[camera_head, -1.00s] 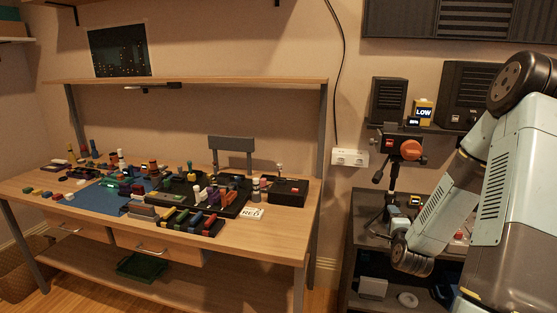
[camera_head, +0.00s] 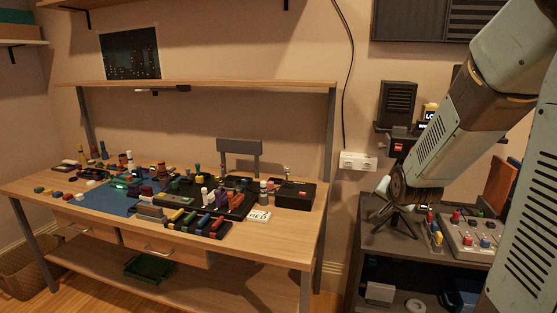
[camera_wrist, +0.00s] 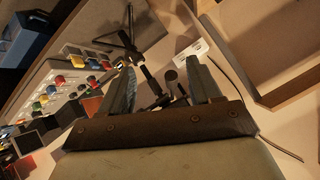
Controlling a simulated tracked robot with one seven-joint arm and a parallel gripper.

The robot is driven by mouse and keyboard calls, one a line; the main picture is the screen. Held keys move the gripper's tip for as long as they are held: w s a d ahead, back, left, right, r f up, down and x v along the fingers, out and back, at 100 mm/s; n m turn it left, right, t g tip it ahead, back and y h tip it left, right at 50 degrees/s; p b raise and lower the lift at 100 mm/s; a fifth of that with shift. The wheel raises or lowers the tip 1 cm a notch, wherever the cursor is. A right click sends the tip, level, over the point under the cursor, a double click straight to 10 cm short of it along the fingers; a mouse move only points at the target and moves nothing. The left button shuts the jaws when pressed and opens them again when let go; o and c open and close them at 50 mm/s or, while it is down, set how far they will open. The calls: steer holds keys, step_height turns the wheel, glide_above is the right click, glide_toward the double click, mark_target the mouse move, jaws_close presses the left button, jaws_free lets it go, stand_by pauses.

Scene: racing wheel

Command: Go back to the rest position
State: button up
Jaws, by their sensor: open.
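My gripper (camera_wrist: 163,82) shows in the wrist view with its two grey fingers apart and nothing held between them. Dark parts of a stand show beyond and between the fingers, apparently untouched, though the exact gap is unclear. In the head view my arm reaches down from the upper right to the dark shelf at the right.
A control panel with coloured knobs (camera_head: 469,232) stands on the dark shelf unit (camera_head: 378,244), close to my arm. A white wall socket (camera_head: 358,161) and a speaker (camera_head: 397,103) are behind. The wooden workbench (camera_head: 285,236) at the left holds many small items.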

steer(key=s+a+r+n+g, duration=0.1)
steer(key=s+a+r+n, duration=0.1)
steer(key=s, duration=0.6)
steer(key=s+a+r+n+g+y, duration=0.1)
steer(key=s+a+r+n+g, duration=0.1)
steer(key=s+r, duration=0.3)
steer(key=s+a+r+n+g, duration=0.1)
steer(key=s+a+r+n, duration=0.1)
steer(key=s, duration=1)
step_height(320, 180, up, 2)
steer(key=shift+s+a+r+n+g, duration=0.25)
steer(key=shift+s+n+g, duration=0.15)
steer(key=shift+n, duration=0.5)
